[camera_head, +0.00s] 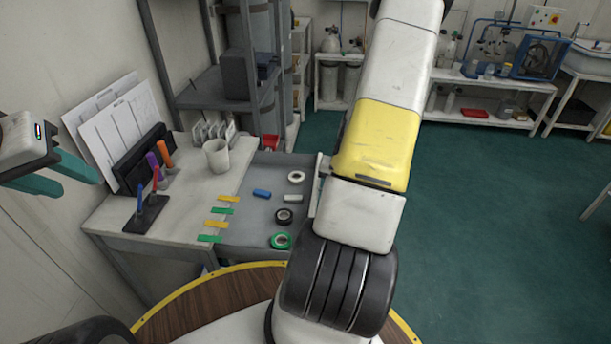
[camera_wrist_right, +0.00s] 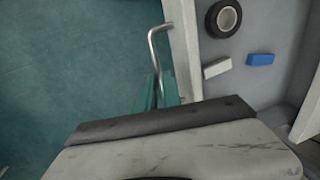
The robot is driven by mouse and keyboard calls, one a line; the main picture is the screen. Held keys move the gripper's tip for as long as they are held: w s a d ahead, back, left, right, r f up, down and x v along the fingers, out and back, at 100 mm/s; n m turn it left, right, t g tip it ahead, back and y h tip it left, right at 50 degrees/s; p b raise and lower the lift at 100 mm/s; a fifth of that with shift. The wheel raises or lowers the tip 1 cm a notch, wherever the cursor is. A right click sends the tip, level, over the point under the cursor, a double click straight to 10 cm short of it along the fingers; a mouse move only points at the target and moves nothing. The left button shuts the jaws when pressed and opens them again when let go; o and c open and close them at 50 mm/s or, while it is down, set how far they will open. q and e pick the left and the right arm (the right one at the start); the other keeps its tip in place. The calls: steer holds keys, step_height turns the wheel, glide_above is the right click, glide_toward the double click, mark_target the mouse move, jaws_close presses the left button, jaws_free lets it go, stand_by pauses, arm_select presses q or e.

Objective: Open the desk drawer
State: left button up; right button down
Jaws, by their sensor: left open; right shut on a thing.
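The desk (camera_head: 185,205) stands at the left in the head view. Its grey drawer (camera_head: 262,215) is pulled out to the right of the desktop, with its inside showing. In the right wrist view the drawer front (camera_wrist_right: 184,45) carries a bent metal handle (camera_wrist_right: 153,42). My right gripper (camera_wrist_right: 158,92), with teal fingers, is shut on this handle; my right arm hides it in the head view. My left gripper (camera_head: 80,186) is open and empty, in the air left of the desk.
A cup (camera_head: 217,156) and a pen stand (camera_head: 146,212) are on the desk. Green floor is clear at right.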

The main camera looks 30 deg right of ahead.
steer(key=c, duration=1.8)
jaws_free()
step_height(320, 180, up, 8)
steer(key=d, duration=0.1)
steer(key=shift+s+f, duration=0.15)
steer(key=shift+s, duration=0.3)
steer(key=shift+d, duration=0.1)
